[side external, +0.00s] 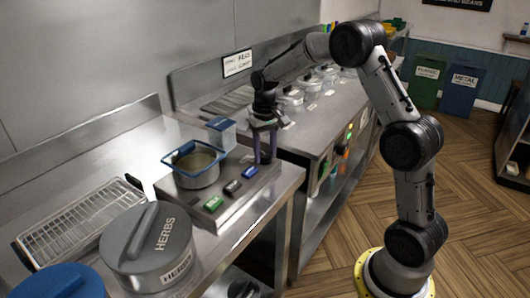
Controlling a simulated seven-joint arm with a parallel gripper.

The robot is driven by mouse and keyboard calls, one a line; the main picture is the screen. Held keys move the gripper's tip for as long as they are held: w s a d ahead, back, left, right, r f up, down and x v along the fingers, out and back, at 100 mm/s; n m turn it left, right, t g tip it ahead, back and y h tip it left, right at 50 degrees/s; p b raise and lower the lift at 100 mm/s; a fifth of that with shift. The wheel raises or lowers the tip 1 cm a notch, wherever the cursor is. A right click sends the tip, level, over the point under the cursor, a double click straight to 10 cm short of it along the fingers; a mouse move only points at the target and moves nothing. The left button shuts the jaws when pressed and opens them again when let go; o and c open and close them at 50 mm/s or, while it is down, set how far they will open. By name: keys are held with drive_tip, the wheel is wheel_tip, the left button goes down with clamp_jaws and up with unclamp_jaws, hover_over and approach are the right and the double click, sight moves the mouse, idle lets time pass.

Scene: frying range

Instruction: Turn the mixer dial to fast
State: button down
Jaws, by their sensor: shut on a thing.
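The mixer is a low grey metal unit (188,205) on the steel counter, with a round pot (197,172) with a blue rim on it. A green block (213,204), a dark block (233,187) and a blue block (250,172) sit in a row along its front; their labels are too small to read. My gripper (265,160) points straight down at the right end of the unit, its dark purple fingers shut on the mixer dial. The dial itself is hidden by the fingers, and its setting cannot be read.
A clear container with a blue lid (221,133) stands close behind the pot. A grey HERBS canister (150,245), a blue lid (55,282) and a wire rack (80,222) are at the left. The range (325,135) with several lidded pots lies behind my gripper.

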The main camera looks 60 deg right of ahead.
sight(265, 155)
drive_tip(key=shift+r+m, duration=0.1)
drive_tip(key=shift+m, duration=0.8)
drive_tip(key=shift+c, duration=1.6)
unclamp_jaws()
wheel_tip(265, 155, up, 14)
